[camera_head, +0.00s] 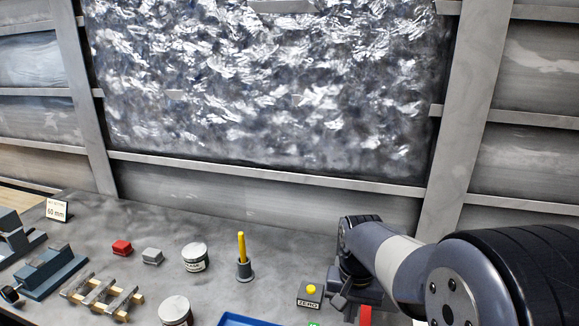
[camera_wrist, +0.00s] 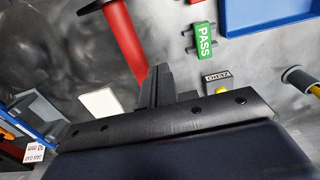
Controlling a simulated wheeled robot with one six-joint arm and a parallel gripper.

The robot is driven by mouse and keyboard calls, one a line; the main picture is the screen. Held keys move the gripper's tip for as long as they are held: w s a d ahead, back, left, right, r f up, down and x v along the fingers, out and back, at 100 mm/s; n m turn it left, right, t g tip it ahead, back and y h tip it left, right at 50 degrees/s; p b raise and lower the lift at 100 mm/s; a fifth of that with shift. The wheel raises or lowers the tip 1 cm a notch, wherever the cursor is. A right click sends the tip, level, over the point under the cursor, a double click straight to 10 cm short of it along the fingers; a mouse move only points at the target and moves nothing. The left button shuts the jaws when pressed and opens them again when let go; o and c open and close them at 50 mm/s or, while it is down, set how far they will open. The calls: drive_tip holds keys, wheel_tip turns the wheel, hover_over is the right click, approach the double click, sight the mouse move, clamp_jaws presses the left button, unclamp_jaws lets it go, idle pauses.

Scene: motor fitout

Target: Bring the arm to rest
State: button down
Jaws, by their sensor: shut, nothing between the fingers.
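My arm comes in from the right in the head view. My gripper (camera_head: 340,299) hangs low over the bench, just right of the black ZERO block (camera_head: 310,295) with its yellow button. In the wrist view my gripper (camera_wrist: 157,84) shows two dark fingers close together, shut and empty. The ZERO block (camera_wrist: 217,78) lies to the right of the fingers there, and a red handle (camera_wrist: 125,42) stands out beyond them to the left. I cannot tell how high the fingertips are above the bench.
A green PASS block (camera_wrist: 203,42) and a blue tray (camera_wrist: 265,12) lie nearby. A wall stands behind.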

wheel_tip(320, 180, down, 7)
drive_tip(key=b, duration=0.5)
drive_tip(key=shift+d+b, duration=0.3)
